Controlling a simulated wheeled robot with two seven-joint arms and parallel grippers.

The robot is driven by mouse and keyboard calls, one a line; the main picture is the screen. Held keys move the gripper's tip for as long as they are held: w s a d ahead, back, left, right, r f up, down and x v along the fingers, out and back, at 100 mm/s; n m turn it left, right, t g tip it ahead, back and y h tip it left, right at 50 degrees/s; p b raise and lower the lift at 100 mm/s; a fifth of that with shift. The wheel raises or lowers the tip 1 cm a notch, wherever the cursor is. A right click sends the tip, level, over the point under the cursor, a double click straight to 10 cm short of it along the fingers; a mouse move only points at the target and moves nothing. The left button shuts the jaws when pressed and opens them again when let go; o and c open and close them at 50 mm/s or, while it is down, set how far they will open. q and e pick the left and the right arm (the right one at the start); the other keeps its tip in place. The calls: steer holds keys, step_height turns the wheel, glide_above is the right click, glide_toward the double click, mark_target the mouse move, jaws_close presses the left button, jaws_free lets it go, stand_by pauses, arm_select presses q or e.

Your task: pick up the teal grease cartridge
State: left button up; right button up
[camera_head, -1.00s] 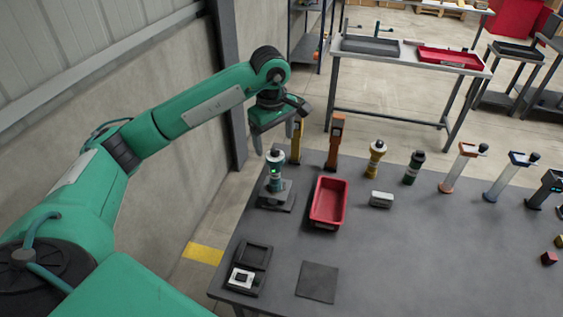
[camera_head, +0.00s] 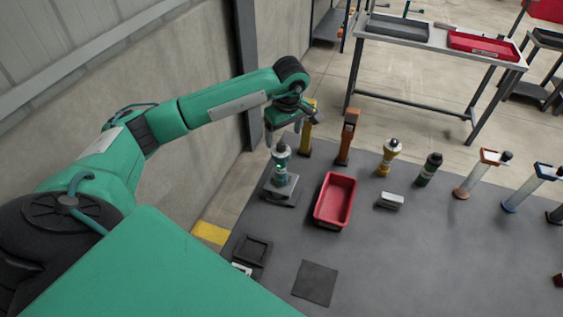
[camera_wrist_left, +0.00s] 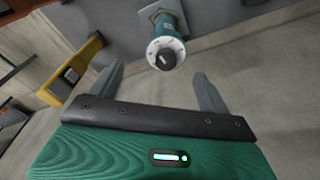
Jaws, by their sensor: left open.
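The teal grease cartridge (camera_head: 281,166) stands upright on a grey stand (camera_head: 280,190) at the table's back left corner. It has a pale top with a dark cap. In the left wrist view its white marked dial top with a dark knob (camera_wrist_left: 166,54) shows just beyond the fingertips, between their lines. My left gripper (camera_head: 283,132) is open and empty, just above and behind the cartridge top in the head view. Its two grey fingers also show in the left wrist view (camera_wrist_left: 158,76), apart from the cartridge. My right gripper is not in view.
A red tray (camera_head: 323,222) stands right of the stand. Behind are a yellow post (camera_head: 306,138) and an orange post (camera_head: 347,138). A dark mat (camera_head: 315,283) lies in front.

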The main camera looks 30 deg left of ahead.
mark_target(281, 144)
arm_select(q)
steer(key=shift+s+a+f+p, duration=0.1)
steer(key=shift+s+f+p, duration=0.2)
steer(key=shift+f+p, duration=0.45)
step_height(281, 144, down, 3)
steer(key=shift+s+a+r+p, duration=0.1)
steer(key=shift+a+p, duration=0.05)
steer(key=shift+p, duration=0.8)
steer(key=shift+a+f, duration=0.1)
steer(key=shift+f, duration=0.4)
steer(key=shift+c, duration=1.3)
steer(key=c, duration=1.2)
steer(key=shift+c, duration=0.2)
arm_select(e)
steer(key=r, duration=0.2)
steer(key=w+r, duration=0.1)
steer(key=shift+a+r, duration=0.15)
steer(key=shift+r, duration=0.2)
arm_select(q)
steer(key=shift+r, duration=0.1)
